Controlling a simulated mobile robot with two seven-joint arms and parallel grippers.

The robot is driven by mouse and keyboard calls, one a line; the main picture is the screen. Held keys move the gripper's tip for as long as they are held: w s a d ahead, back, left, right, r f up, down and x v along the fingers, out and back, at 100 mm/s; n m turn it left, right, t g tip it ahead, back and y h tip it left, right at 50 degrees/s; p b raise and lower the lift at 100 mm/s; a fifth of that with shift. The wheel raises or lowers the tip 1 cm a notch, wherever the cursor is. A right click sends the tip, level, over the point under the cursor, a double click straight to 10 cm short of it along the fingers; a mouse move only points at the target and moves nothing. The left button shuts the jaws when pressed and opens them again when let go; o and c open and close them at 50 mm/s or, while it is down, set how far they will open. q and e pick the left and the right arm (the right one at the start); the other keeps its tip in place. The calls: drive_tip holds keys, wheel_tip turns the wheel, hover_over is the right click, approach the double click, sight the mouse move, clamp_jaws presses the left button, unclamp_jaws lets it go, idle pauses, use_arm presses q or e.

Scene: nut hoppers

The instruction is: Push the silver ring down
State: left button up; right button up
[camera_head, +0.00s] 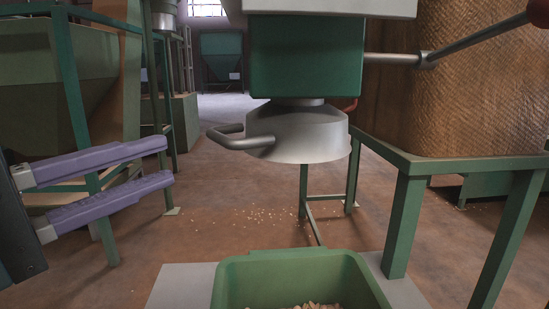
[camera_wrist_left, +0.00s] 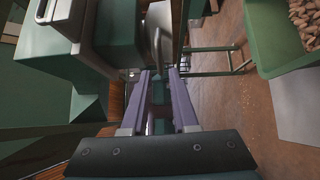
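The silver ring (camera_head: 300,138) is a wide metal collar with a looped handle on its left side, under the green hopper outlet (camera_head: 305,55) in the head view. It sits level, close below the outlet. My left gripper (camera_head: 168,162) has two purple fingers, parted and empty, pointing right. It is left of the ring's handle, slightly lower in the picture, and apart from it. In the left wrist view the open fingers (camera_wrist_left: 160,73) point toward a silver metal part (camera_wrist_left: 158,28), which I cannot surely identify as the ring. My right gripper is not in view.
A green bin (camera_head: 290,257) holding nuts stands on a grey plate below the ring; it also shows in the left wrist view (camera_wrist_left: 262,40). A metal lever (camera_head: 478,42) extends right from the outlet. Green frame legs (camera_head: 403,225) stand at right. Nuts lie scattered on the floor.

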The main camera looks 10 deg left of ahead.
sight(218, 140)
use_arm(q)
drive_tip(key=p+x, duration=0.1)
drive_tip(key=x, duration=0.3)
drive_tip(key=p+x, duration=0.1)
drive_tip(key=x, duration=0.3)
drive_tip(key=shift+d+r, duration=0.1)
drive_tip(key=shift+r, duration=0.15)
drive_tip(key=shift+w+d, duration=0.3)
drive_tip(key=shift+w, duration=0.25)
clamp_jaws()
idle(0.6)
